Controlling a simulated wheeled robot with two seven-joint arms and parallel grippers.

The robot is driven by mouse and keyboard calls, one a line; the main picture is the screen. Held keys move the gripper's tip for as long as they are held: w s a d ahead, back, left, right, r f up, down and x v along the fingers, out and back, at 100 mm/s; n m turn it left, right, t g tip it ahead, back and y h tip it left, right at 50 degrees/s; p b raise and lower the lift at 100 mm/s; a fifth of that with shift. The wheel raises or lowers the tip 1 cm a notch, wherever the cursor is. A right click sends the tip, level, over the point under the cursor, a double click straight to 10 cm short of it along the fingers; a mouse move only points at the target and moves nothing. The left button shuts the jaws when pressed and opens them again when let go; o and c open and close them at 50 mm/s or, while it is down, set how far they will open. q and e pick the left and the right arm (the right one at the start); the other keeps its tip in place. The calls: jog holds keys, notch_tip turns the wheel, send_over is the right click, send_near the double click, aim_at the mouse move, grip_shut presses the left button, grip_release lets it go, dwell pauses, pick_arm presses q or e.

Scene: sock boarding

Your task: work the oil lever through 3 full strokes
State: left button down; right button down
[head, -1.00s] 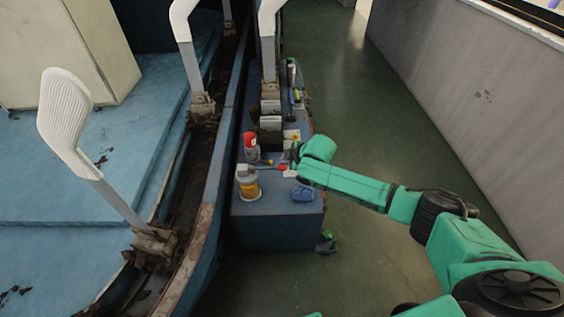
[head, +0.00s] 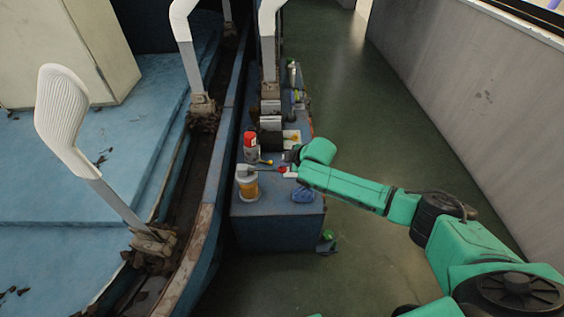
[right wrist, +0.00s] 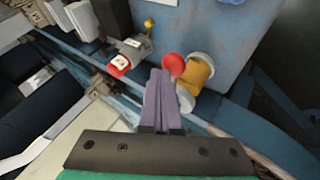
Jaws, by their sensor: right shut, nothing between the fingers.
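The oil lever is a thin arm with a red ball knob (head: 283,169), reaching right from the top of an amber oil pot (head: 248,187) on the near end of the blue bench. My right gripper (head: 291,172) is at the knob, small and partly hidden behind my green arm. In the right wrist view, my right gripper's purple fingers (right wrist: 158,78) are shut and empty. The red knob (right wrist: 173,65) shows right beside their tips, with the amber pot (right wrist: 199,72) behind it. I cannot tell whether fingers and knob touch. My left gripper is not in view.
A red-topped cylinder (head: 250,142) with a smaller yellow-knobbed lever (right wrist: 149,23) stands close by. A blue cloth-like item (head: 303,195) lies on the bench's near right. White and black boxes stand farther back. The machine rail (head: 206,225) runs along the left; the floor at right is clear.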

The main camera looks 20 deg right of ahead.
jog(key=shift+d+f+b, duration=0.15)
jog(key=shift+f+b, duration=0.2)
jog(key=shift+f, duration=0.35)
dwell(0.4)
jog(key=shift+r, duration=0.1)
dwell(0.4)
jog(key=shift+a+r+p, duration=0.2)
jog(key=shift+r+p, duration=1.15)
jog(key=shift+a+r+p, duration=0.15)
jog(key=shift+r+p, duration=1.15)
jog(key=shift+p, duration=0.05)
jog(key=shift+r, duration=0.1)
jog(key=r+p, duration=0.4)
jog(key=p, duration=0.1)
jog(key=shift+w+a+r, duration=0.1)
jog(key=shift+a+r, duration=0.2)
jog(key=shift+r, duration=0.1)
dwell(1.5)
